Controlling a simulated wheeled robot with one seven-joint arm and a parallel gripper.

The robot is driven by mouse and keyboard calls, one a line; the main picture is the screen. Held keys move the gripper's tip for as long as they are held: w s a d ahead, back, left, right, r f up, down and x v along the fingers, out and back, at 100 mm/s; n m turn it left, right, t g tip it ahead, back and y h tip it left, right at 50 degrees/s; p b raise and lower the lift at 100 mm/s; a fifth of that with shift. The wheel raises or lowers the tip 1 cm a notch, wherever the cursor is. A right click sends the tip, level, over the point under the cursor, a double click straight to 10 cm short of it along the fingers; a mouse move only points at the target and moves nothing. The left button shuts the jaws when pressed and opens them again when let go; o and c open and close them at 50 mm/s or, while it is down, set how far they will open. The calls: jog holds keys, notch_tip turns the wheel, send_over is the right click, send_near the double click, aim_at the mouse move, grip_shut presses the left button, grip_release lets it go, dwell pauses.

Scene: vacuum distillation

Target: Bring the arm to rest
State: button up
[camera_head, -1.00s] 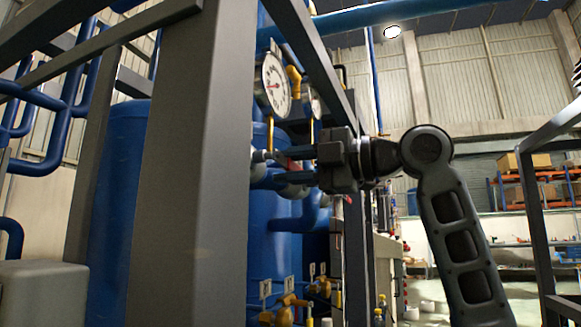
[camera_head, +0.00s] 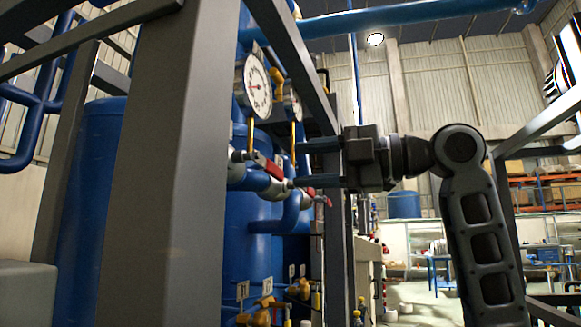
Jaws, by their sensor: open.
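My gripper (camera_head: 302,164) is in the middle of the head camera view, pointing left toward the blue pipework. Its two fingers are apart, one above the other, with nothing between them that I can see held. My arm runs from it to the lower right. Left of the fingers is a valve with a red handle (camera_head: 266,167) on a blue pipe. A second red handle (camera_head: 318,198) shows below the gripper. The fingers appear apart from the first handle; their depth relative to the second is hard to tell.
A grey frame post (camera_head: 170,165) stands close on the left, and a slanted beam (camera_head: 295,62) crosses above the gripper. Round gauges (camera_head: 257,86) hang near the valves. Brass valves (camera_head: 265,312) sit low. The hall to the right is more open, with shelves (camera_head: 545,190) far back.

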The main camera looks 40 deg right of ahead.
jog(key=shift+s+d, duration=0.15)
jog(key=shift+s, duration=0.05)
dwell(0.5)
